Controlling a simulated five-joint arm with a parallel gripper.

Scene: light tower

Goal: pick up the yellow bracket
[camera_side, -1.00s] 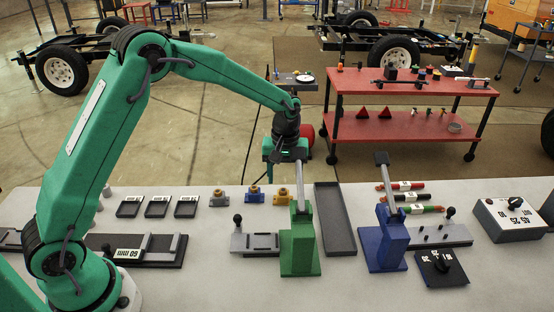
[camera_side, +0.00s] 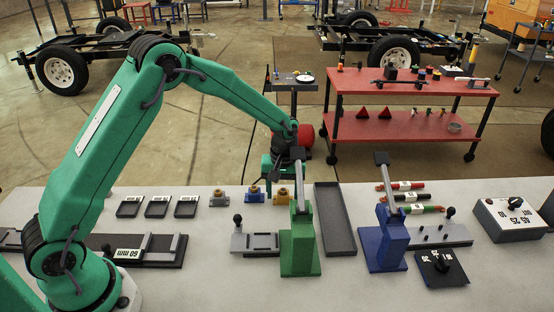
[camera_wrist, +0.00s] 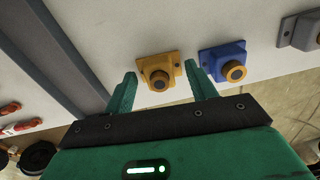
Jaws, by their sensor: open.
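The yellow bracket (camera_side: 282,196) stands on the grey table in the side view, at the right end of a row of three brackets. In the wrist view the yellow bracket (camera_wrist: 158,69) lies ahead of my gripper (camera_wrist: 161,80), between its two green fingers. The fingers are spread apart and do not appear to touch it. In the side view my gripper (camera_side: 283,176) is just behind and above the bracket, partly hidden by the green stand. I cannot tell the exact height gap.
The blue bracket (camera_wrist: 222,61) sits close beside the right finger, with a grey bracket (camera_wrist: 300,31) beyond it. The green stand (camera_side: 300,240) rises in front of the yellow bracket. A long dark tray (camera_side: 335,220) lies to the right. A blue stand (camera_side: 385,240) is farther right.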

